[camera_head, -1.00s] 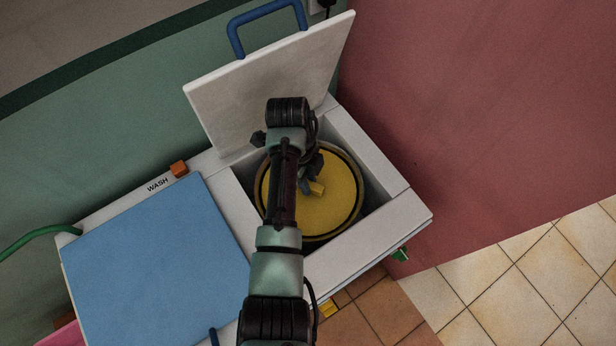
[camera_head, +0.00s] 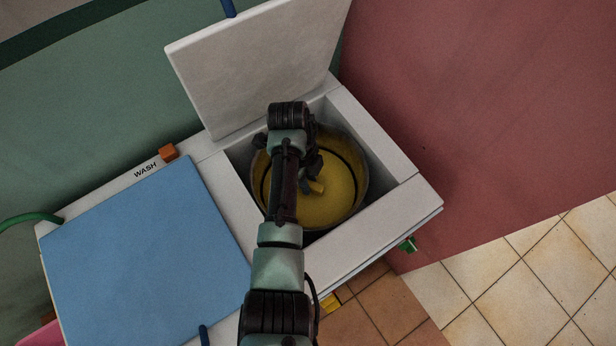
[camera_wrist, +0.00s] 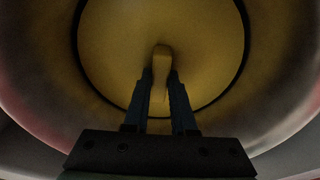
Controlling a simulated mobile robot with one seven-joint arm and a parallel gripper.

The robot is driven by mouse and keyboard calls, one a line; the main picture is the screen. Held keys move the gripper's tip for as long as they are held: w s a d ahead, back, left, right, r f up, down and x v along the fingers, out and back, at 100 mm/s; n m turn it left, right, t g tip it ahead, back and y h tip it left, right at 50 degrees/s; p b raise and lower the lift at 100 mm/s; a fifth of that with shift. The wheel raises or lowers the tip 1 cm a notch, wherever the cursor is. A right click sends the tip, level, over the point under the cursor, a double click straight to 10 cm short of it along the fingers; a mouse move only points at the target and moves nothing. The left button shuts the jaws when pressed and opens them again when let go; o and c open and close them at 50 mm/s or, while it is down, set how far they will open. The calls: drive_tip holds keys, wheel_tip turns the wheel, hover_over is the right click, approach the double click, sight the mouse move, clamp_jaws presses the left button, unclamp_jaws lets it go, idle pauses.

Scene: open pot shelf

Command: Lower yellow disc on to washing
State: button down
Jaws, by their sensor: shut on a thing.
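The yellow disc (camera_head: 338,203) lies inside the round metal drum (camera_head: 362,170) of the white machine, below the drum's rim. In the wrist view the disc (camera_wrist: 205,60) fills the middle, with a dark ring around its edge and the drum wall (camera_wrist: 285,70) outside it. My gripper (camera_head: 313,186) reaches down into the drum. In the wrist view my gripper (camera_wrist: 161,85) is shut on the disc's upright yellow handle (camera_wrist: 161,62). The washing is hidden under the disc, so I cannot tell whether the disc touches it.
The white lid (camera_head: 255,65) stands open behind the drum. A blue lid (camera_head: 140,255) covers the left compartment, marked WASH, with an orange block (camera_head: 169,152) behind it. The white frame (camera_head: 375,235) surrounds the drum opening. A red wall (camera_head: 460,110) stands at the right.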

drive_tip(key=shift+f+b, duration=1.3)
drive_tip(key=shift+f, duration=0.7)
drive_tip(key=shift+f+b, duration=0.6)
drive_tip(key=shift+f, duration=0.2)
drive_tip(key=c, duration=0.7)
unclamp_jaws()
drive_tip(key=shift+o, duration=0.2)
drive_tip(key=shift+r, duration=0.1)
drive_tip(key=r, duration=0.4)
drive_tip(key=a+r+p, duration=0.1)
drive_tip(key=r, duration=0.3)
drive_tip(key=r+p, duration=0.1)
drive_tip(key=r, duration=0.3)
drive_tip(key=shift+w+a+r, duration=0.4)
